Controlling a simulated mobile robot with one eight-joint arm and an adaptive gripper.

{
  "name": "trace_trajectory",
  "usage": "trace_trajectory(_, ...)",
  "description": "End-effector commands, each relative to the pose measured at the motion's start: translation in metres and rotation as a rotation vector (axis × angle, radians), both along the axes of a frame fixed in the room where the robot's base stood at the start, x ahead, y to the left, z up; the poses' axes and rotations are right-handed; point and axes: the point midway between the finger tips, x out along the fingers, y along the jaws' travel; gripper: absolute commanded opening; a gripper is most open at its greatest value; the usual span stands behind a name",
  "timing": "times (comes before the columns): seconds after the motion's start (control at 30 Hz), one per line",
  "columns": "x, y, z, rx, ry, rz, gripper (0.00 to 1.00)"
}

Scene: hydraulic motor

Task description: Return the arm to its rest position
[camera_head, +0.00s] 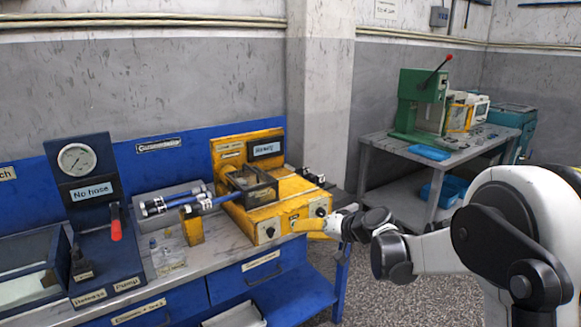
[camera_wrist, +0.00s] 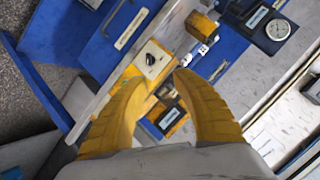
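My white arm with black joints (camera_head: 440,250) reaches in from the right in the head view. My gripper (camera_head: 318,226) has yellow fingers and is near the right front corner of the yellow machine (camera_head: 285,196) on the workbench. In the wrist view my gripper (camera_wrist: 152,84) shows two curved yellow fingers spread apart with nothing held between them. The machine's front panel with a black knob (camera_wrist: 151,60) shows beyond the fingertips. I cannot tell from the head view whether a finger touches the machine.
The blue workbench (camera_head: 268,287) carries a gauge panel (camera_head: 85,185), a red-handled lever (camera_head: 115,224) and blue-ended cylinders (camera_head: 165,203). A grey table (camera_head: 388,142) with a green press (camera_head: 420,100) stands behind at right. Speckled floor (camera_head: 325,300) is open between them.

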Motion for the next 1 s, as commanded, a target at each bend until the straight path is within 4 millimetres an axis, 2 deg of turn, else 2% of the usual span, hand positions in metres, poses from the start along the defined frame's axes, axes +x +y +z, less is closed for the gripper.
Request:
trace_trajectory(0.03,-0.022,-0.004,0.015,-0.040,0.017,-0.009,0.33)
trace_trajectory(0.1,-0.049,-0.012,0.029,-0.100,0.040,-0.025,0.33)
trace_trajectory(0.33,-0.153,-0.045,0.058,-0.296,0.103,-0.089,0.33)
trace_trajectory(0.5,-0.234,-0.076,0.058,-0.441,0.137,-0.147,0.33)
trace_trajectory(0.7,-0.317,-0.114,0.042,-0.596,0.159,-0.219,0.33)
trace_trajectory(0.83,-0.349,-0.132,0.030,-0.664,0.164,-0.254,0.33)
trace_trajectory(1.0,-0.366,-0.142,0.023,-0.702,0.165,-0.273,0.33)
